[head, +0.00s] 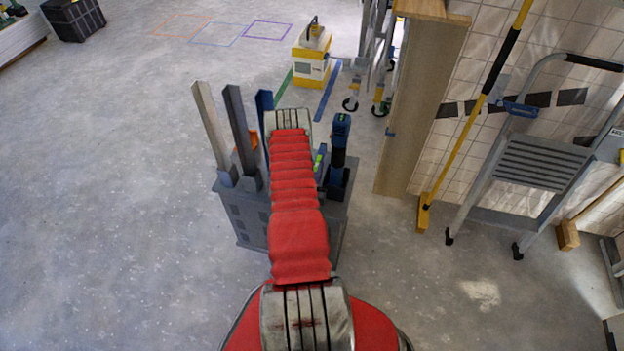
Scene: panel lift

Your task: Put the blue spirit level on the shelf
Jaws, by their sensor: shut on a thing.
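My red-sleeved arm reaches away from me over a dark grey rack (240,213), and its far end hides what lies below it. My gripper is hidden behind the arm, so I cannot see its jaws or what is between them. A narrow blue upright bar (264,103) stands just left of the arm's end and may be the blue spirit level; its lower part is hidden. A small bright green patch (319,161) shows right of the arm. A tall wooden unit (412,110) at right may be the shelf; I see its side and top, not its boards.
A light grey bar (212,130) and a dark grey bar (239,130) stand in the rack's left side, and a blue-and-black tool (339,140) in its right. A yellow-and-white machine (312,58) stands beyond. A step stool (540,165) is at right.

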